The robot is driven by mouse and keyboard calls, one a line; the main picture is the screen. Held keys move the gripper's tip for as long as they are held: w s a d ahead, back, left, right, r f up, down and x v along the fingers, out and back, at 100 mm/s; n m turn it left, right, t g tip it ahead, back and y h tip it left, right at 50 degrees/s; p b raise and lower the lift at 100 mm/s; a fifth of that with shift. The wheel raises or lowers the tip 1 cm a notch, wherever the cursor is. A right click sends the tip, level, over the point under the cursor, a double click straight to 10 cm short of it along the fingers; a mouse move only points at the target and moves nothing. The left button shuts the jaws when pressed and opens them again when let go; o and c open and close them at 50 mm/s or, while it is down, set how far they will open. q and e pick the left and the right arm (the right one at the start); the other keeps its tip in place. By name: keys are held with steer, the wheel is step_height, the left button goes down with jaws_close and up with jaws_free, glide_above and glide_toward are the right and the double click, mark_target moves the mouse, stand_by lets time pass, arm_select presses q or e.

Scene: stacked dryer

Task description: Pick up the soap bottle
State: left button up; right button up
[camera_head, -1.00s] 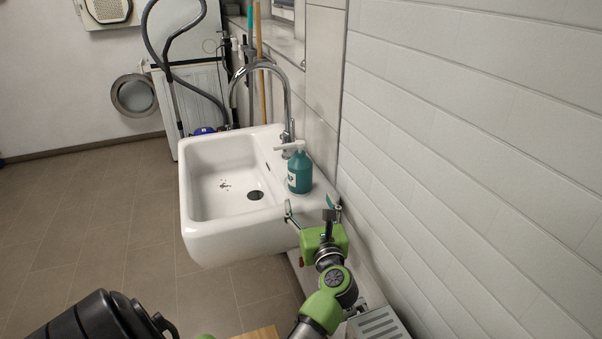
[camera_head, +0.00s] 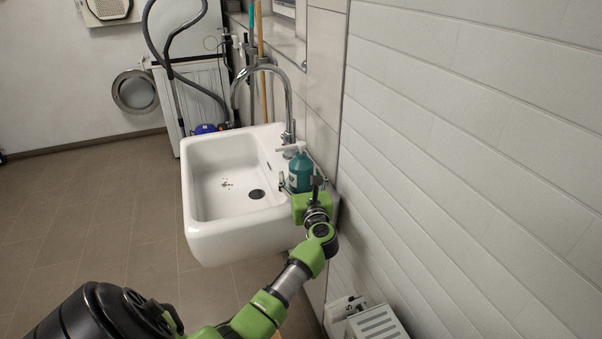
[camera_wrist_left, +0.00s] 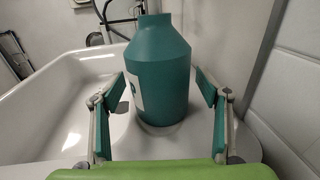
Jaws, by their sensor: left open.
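The soap bottle (camera_head: 300,172) is teal with a pale pump top and stands upright on the right ledge of the white sink (camera_head: 210,235). My left gripper (camera_head: 304,182) is open at the bottle's near side. In the left wrist view the two fingers (camera_wrist_left: 160,88) stand one on each side of the bottle, with small gaps visible. My right gripper is not in view.
A chrome faucet (camera_head: 289,105) rises just behind the bottle. The white wall (camera_head: 470,130) runs close along the right. A white box with slots (camera_head: 378,325) sits low at the wall. The floor (camera_head: 90,210) on the left is clear.

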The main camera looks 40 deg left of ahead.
arm_select(q)
steer(key=shift+d, duration=0.1)
steer(key=c, duration=1.5)
steer(key=shift+r, duration=0.1)
